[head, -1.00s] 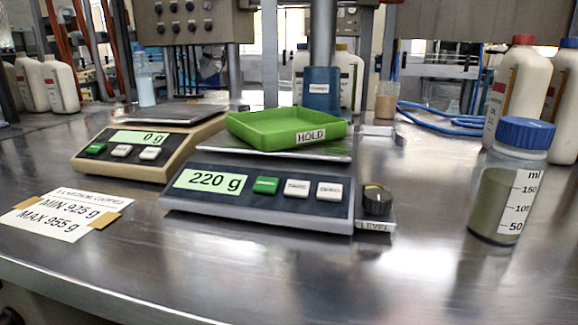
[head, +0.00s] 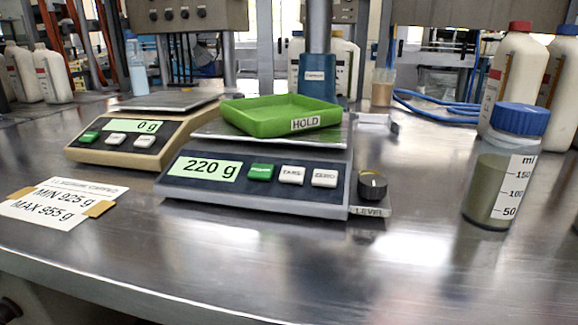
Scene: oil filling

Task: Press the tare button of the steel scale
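The steel scale (head: 300,208) stands in the middle of the table with a dark front panel. Its display (head: 205,169) reads 220 g. Its panel has a green button (head: 261,172), a white tare button (head: 292,175) and a white zero button (head: 324,178). A green tray (head: 262,123) labelled HOLD sits on its pan. A beige scale (head: 105,156) stands to the left and reads 0 g, with its pan empty. Neither of my grippers shows in the head view.
A black knob (head: 373,183) labelled LEVEL is right of the steel scale. A blue-capped bottle (head: 498,175) of murky liquid stands at the right, near white bottles (head: 515,75). A taped card (head: 55,205) reads MIN 925 g, MAX 955 g. The table front is clear.

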